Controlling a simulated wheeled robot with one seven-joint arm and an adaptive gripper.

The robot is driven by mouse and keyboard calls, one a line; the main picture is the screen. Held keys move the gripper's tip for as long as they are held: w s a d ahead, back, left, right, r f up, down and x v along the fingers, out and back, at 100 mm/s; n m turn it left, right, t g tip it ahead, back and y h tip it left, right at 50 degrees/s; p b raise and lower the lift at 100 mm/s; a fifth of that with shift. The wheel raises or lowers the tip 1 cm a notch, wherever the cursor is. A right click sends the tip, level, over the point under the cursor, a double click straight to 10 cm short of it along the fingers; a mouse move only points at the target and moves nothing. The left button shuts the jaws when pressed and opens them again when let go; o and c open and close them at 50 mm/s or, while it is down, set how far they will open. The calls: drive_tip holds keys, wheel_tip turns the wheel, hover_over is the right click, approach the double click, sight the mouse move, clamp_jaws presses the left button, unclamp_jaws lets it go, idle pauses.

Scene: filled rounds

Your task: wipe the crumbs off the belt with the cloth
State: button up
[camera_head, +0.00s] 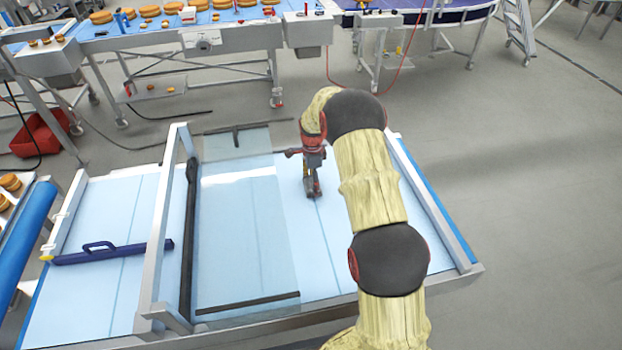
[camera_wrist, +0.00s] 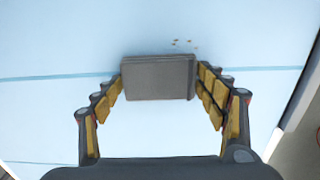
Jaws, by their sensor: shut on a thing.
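My gripper (camera_head: 313,185) is low over the light blue belt (camera_head: 318,245), right of a clear panel. In the wrist view my gripper (camera_wrist: 160,84) is shut on a folded grey cloth (camera_wrist: 158,78), held between both fingers. In the head view the crumbs are too small to make out, and the cloth is hard to tell from the gripper. Whether the cloth touches the belt, I cannot tell.
A clear panel (camera_head: 243,225) in a grey frame (camera_head: 165,225) stands over the belt left of my gripper. A dark blue handled bar (camera_head: 110,253) lies across the belt's left part. A raised blue-edged side rail (camera_head: 432,205) borders the right. Another conveyor with filled rounds (camera_head: 150,11) stands behind.

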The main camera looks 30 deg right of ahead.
sight(305, 180)
drive_tip(key=shift+s+a, duration=0.15)
drive_tip(key=shift+s, duration=0.3)
drive_tip(key=shift+w+a+f, duration=0.1)
drive_tip(key=shift+w+a, duration=0.05)
drive_tip(key=shift+a, duration=0.45)
drive_tip(key=shift+w+a+f, duration=0.1)
drive_tip(key=shift+w+a, duration=0.05)
drive_tip(key=shift+a, duration=0.4)
drive_tip(key=shift+w+d+r, duration=0.1)
drive_tip(key=shift+w+d, duration=0.25)
drive_tip(key=shift+w, duration=0.8)
drive_tip(key=shift+w+d+r, duration=0.1)
drive_tip(key=shift+w+d, duration=0.2)
drive_tip(key=shift+w, duration=0.8)
drive_tip(key=shift+w+d+r, duration=0.1)
drive_tip(key=shift+w+d, duration=0.25)
drive_tip(key=shift+w, duration=0.8)
drive_tip(key=shift+w+d+f, duration=0.1)
drive_tip(key=shift+w+d, duration=0.1)
drive_tip(key=shift+w, duration=0.45)
drive_tip(key=shift+w+d+f, duration=0.1)
drive_tip(key=shift+w+d, duration=0.05)
drive_tip(key=shift+w, duration=0.5)
drive_tip(key=shift+w+d, duration=0.2)
drive_tip(key=shift+w, duration=0.45)
drive_tip(key=shift+w+d, duration=0.2)
drive_tip(key=shift+w, duration=0.5)
drive_tip(key=shift+w+d, duration=0.2)
drive_tip(key=shift+w, duration=0.45)
drive_tip(key=shift+s, duration=0.1)
